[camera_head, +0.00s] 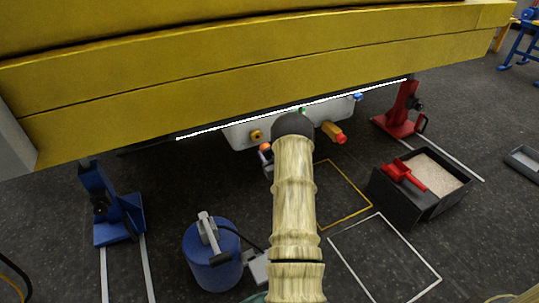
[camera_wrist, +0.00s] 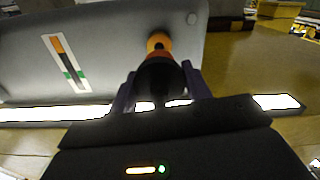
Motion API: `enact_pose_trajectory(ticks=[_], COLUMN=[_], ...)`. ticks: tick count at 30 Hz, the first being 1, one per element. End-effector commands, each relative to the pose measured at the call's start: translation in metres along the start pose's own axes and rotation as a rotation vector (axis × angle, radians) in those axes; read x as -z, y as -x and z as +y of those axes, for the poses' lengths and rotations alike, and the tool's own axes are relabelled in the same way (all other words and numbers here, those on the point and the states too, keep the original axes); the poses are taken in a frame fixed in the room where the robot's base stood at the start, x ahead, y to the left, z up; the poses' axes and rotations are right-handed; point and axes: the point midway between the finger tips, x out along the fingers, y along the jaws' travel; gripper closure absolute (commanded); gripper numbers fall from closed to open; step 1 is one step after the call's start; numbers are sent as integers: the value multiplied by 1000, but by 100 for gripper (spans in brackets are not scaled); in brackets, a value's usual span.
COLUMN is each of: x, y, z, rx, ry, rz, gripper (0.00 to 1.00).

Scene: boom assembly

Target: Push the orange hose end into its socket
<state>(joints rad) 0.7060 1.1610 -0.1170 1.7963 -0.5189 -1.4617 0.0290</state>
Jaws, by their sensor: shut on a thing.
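A pale grey panel (camera_head: 240,136) hangs under the yellow boom, with an orange socket (camera_head: 257,135) on its left part. The orange hose end (camera_head: 265,147) shows just below that socket, left of my arm. In the wrist view my gripper (camera_wrist: 158,82) has its two purple fingers shut on the dark body of the hose end. An orange ring (camera_wrist: 158,41) with a dark centre shows on the panel straight ahead of the held end, with orange just below it. They overlap in view, and I cannot tell whether they touch or how deep the end sits.
The yellow boom (camera_head: 250,85) spans overhead. A blue stand (camera_head: 118,215) is left and a red stand (camera_head: 402,110) right. A blue canister (camera_head: 212,258) and a dark bin (camera_head: 425,205) stand on the floor. A striped label (camera_wrist: 66,62) is on the panel.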

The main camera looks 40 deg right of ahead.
Motion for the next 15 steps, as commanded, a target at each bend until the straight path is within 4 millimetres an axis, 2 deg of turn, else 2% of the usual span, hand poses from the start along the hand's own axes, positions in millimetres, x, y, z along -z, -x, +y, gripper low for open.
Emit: enact_pose_trajectory(ticks=[5, 15], x=[-1, -1], y=[-6, -32], z=[1, 0], rx=[-1, 0], ry=[0, 1], rz=[2, 2], gripper=[72, 72])
